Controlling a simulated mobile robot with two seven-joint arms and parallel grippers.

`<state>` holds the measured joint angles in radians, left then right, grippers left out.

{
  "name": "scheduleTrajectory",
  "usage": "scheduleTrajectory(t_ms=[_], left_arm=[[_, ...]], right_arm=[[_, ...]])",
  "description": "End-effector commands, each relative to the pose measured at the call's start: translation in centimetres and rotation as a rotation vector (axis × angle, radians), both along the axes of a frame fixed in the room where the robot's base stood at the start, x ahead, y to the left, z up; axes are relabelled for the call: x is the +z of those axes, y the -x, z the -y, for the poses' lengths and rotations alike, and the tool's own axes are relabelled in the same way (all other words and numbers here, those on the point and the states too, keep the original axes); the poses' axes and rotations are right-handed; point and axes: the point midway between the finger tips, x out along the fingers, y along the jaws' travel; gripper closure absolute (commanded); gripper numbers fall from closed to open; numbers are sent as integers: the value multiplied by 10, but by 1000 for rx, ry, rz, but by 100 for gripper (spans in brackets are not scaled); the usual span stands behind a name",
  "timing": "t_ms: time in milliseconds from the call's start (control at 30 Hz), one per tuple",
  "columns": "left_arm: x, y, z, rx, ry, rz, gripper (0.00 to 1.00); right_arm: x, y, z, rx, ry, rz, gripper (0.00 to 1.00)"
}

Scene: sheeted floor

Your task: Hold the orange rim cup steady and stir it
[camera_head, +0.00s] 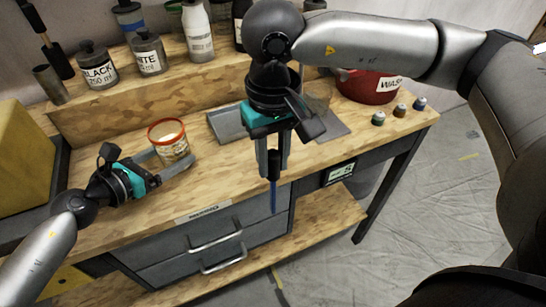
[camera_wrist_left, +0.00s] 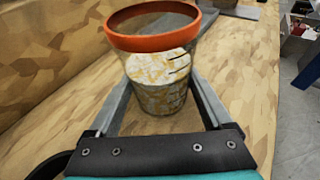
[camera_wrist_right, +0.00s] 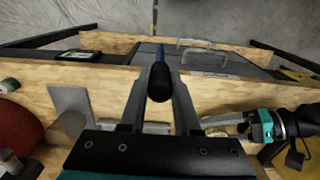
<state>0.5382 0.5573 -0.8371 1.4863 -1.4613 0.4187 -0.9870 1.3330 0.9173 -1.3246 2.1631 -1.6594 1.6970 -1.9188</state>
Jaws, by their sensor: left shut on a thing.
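The orange rim cup (camera_head: 169,140) stands upright on the wooden bench. It is clear, with graduation marks and a pale, yellowish mottled content; the left wrist view shows its orange rim (camera_wrist_left: 153,43) close up. My left gripper (camera_head: 172,164) is shut on the cup, one finger along each side. My right gripper (camera_head: 272,172) is shut on a stirring tool with a black handle and a blue shaft (camera_head: 273,196). The tool points down in front of the bench edge, right of the cup and apart from it. Its black handle (camera_wrist_right: 160,83) shows between the fingers in the right wrist view.
Bottles labelled BLACK (camera_head: 98,69) and WHITE (camera_head: 149,56) stand on the raised back shelf. A red WASTE tub (camera_head: 366,88) and several small paint pots stand at right. A grey plate (camera_head: 228,124) lies behind my right gripper. A yellow block (camera_head: 22,150) is at far left.

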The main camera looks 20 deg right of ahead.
Motion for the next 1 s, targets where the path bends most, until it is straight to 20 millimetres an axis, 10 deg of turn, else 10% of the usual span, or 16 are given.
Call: scheduleTrajectory(t_ms=[267, 600, 1000], left_arm=[[0, 0, 0, 0, -1, -1, 74], [-1, 0, 0, 0, -1, -1, 74], [-1, 0, 0, 0, -1, -1, 74]], right_arm=[[0, 0, 0, 0, 0, 0, 100], [9, -6, -3, -15, -9, 11, 100], [94, -93, -51, -56, -125, 107, 100]])
